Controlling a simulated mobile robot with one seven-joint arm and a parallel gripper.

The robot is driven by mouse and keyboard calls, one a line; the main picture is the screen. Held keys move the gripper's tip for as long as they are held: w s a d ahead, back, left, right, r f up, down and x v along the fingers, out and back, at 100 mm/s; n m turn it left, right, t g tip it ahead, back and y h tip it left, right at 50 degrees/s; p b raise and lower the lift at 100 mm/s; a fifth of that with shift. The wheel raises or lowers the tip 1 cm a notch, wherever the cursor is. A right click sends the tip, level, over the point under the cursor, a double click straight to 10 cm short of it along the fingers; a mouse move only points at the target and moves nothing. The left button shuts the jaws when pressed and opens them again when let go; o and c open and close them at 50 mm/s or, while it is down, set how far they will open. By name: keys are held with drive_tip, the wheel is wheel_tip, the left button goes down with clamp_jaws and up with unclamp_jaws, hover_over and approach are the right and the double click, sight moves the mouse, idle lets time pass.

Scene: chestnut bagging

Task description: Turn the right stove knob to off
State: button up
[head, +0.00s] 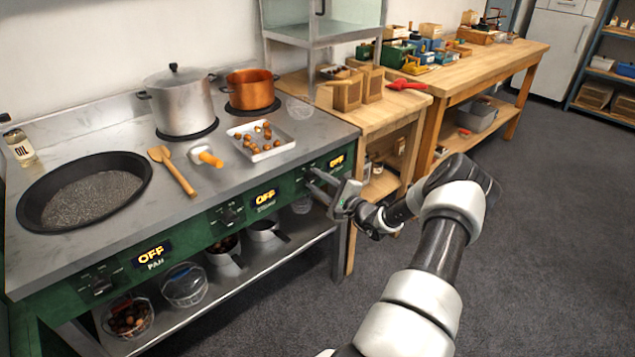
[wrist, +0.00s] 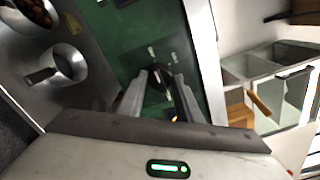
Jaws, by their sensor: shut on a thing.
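The green stove front (head: 215,225) carries three knobs with lit displays. The right display (head: 337,161) reads OFF in the head view, and so do the middle display (head: 265,197) and the left display (head: 151,255), which is labelled PAN. My gripper (head: 314,182) reaches the panel just left of and below the right display. It also shows in the wrist view (wrist: 162,85), with its two fingers shut on the dark right knob (wrist: 160,78). The fingers hide most of this knob. The middle knob (head: 230,215) and left knob (head: 100,285) stand free.
On the stove top are a wide black pan (head: 45,213), a steel pot (head: 183,108), a copper pot (head: 251,92) and a white tray (head: 270,152) of chestnuts. A shelf under the stove holds bowls and pots. A wooden table (head: 390,115) adjoins at right. The floor (head: 540,230) is clear.

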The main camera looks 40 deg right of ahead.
drive_tip(key=o, duration=1)
drive_tip(key=shift+o, duration=0.2)
drive_tip(key=s+d+p, duration=0.1)
drive_tip(key=s+p, duration=0.1)
drive_tip(key=s, duration=1.5)
drive_tip(key=shift+s+d, duration=0.15)
drive_tip(key=shift+s, duration=0.05)
